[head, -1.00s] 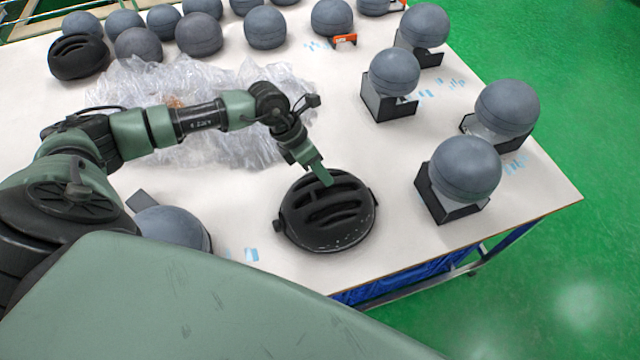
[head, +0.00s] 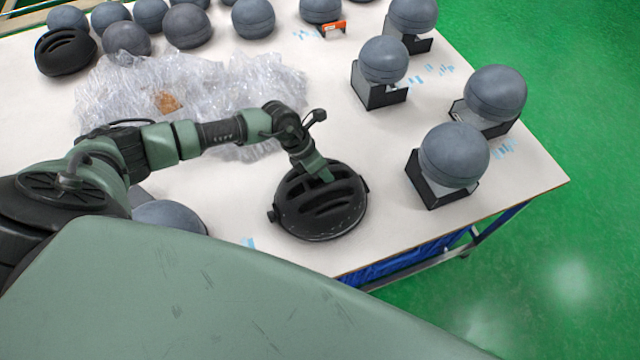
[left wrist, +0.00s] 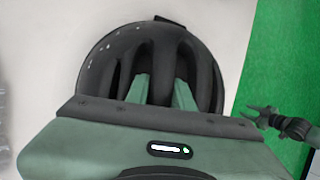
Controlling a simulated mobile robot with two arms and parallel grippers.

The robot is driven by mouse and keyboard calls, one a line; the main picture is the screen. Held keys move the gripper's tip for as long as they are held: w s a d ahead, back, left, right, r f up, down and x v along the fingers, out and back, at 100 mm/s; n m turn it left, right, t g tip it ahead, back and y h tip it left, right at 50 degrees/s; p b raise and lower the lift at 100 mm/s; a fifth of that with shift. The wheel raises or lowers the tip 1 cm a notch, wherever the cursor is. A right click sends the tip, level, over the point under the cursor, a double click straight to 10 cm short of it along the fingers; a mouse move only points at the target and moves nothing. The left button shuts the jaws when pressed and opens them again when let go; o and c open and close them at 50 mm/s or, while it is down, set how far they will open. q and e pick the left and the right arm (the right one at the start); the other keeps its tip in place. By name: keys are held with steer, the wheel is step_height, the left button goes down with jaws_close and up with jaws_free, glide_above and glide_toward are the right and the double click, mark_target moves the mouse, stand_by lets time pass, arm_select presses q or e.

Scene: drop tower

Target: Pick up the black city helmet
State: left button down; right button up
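The black city helmet (head: 322,208) sits on the white table near its front edge, its slotted vents facing up. My left gripper (head: 327,176) is right at the top of the helmet. In the left wrist view, the two green fingers of my left gripper (left wrist: 163,82) are apart, over the vents of the helmet (left wrist: 108,62), with a black rib between them. I cannot tell how deep the fingertips reach. My right gripper (left wrist: 254,115) shows small at the right of the left wrist view, off the table side, its fingers apart and empty.
Crumpled clear plastic wrap (head: 150,95) lies behind my left arm. Another black helmet (head: 65,52) stands at the back left. Grey balls on black stands (head: 453,155) line the right side, and more grey balls (head: 187,26) stand at the back. Bare table surrounds the helmet.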

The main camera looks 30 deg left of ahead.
arm_select(q)
steer(key=shift+w+r, duration=0.1)
steer(key=shift+r, duration=0.05)
steer(key=shift+r, duration=0.2)
step_height(320, 180, up, 19)
steer(key=b, duration=0.5)
steer(key=shift+r, duration=0.2)
steer(key=shift+f, duration=0.1)
